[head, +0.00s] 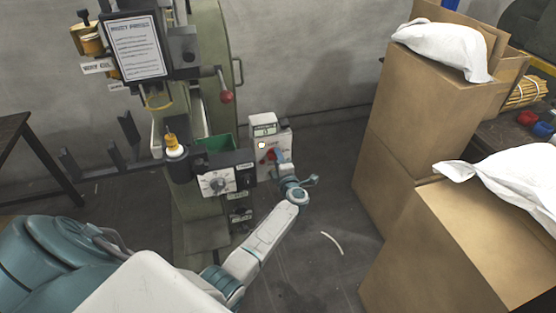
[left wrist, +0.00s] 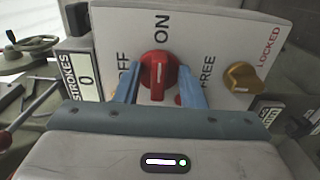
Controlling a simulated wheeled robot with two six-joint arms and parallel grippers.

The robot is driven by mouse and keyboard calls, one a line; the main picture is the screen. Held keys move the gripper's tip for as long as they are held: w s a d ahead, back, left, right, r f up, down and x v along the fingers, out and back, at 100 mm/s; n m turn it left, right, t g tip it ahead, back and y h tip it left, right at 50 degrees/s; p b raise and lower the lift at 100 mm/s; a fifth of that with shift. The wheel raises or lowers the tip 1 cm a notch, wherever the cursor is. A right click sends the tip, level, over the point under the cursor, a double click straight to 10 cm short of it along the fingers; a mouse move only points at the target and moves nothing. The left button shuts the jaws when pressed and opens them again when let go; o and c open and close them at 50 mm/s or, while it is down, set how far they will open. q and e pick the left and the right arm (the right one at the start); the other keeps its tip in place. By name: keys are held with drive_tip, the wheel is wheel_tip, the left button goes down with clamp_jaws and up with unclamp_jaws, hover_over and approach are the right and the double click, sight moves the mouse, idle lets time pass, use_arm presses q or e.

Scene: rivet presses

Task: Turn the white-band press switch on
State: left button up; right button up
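The press switch is a red rotary knob (left wrist: 159,76) on a white panel marked OFF, ON, FREE and LOCKED. Its handle stands roughly upright in the left wrist view, with its white mark towards ON. In the head view the white switch box (head: 265,128) stands at the right side of the green press (head: 205,225). My left gripper (left wrist: 160,68) has its blue fingers apart, one on each side of the knob; I see no clear grip on the handle. In the head view the left gripper (head: 275,157) partly hides the knob. My right gripper is not in view.
A yellow knob (left wrist: 242,77) sits near LOCKED, and a STROKES counter (left wrist: 82,78) reads 0. A red-ended lever (head: 226,96) and a control box with a dial (head: 217,184) are close by. Cardboard boxes (head: 400,130) stand at right, with open floor (head: 315,185) between.

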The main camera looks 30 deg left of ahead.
use_arm(q)
drive_tip(key=v, duration=1)
drive_tip(key=shift+s+d+b, duration=0.25)
drive_tip(key=shift+s+b, duration=0.05)
drive_tip(key=shift+b, duration=0.05)
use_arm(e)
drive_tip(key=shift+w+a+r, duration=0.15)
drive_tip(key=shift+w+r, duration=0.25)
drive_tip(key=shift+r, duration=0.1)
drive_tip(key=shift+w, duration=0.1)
